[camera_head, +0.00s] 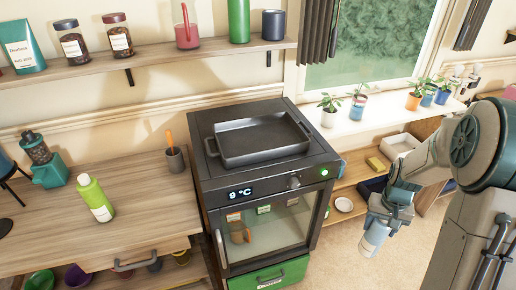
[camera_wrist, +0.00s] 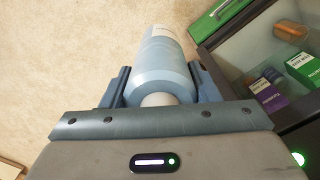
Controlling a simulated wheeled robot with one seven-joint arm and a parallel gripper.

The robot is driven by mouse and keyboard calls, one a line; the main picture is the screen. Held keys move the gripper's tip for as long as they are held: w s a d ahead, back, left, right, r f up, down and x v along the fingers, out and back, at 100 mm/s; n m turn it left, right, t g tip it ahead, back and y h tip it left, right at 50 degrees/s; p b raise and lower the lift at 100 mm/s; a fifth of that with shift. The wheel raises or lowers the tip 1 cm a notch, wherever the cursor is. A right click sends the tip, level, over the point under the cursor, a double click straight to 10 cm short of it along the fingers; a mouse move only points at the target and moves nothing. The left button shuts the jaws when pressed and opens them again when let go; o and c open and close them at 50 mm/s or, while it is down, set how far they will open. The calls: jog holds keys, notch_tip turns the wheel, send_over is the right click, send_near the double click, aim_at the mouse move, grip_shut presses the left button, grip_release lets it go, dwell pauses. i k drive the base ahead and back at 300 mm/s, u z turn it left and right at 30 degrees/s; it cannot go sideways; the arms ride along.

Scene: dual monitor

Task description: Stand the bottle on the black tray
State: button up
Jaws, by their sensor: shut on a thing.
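A pale blue bottle with a white label (camera_head: 373,240) hangs in my gripper (camera_head: 381,212), over the floor to the right of the dark appliance. In the wrist view the bottle (camera_wrist: 160,66) sits between the two fingers of my gripper (camera_wrist: 159,84), which are shut on it. Its near end is partly hidden by the gripper body. The black tray (camera_head: 258,143) lies on top of the appliance and is empty. My gripper is to the right of the tray and lower in the head view, well apart from it.
The dark appliance (camera_head: 212,185) has a glass door and a green drawer (camera_head: 268,275). A green bottle (camera_head: 96,199) and a cup (camera_head: 175,161) stand on the left counter. Potted plants (camera_head: 330,112) line the windowsill. A low shelf (camera_head: 350,172) stands below it.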

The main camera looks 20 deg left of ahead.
aim_at(259, 137)
jog(key=u, duration=1.3)
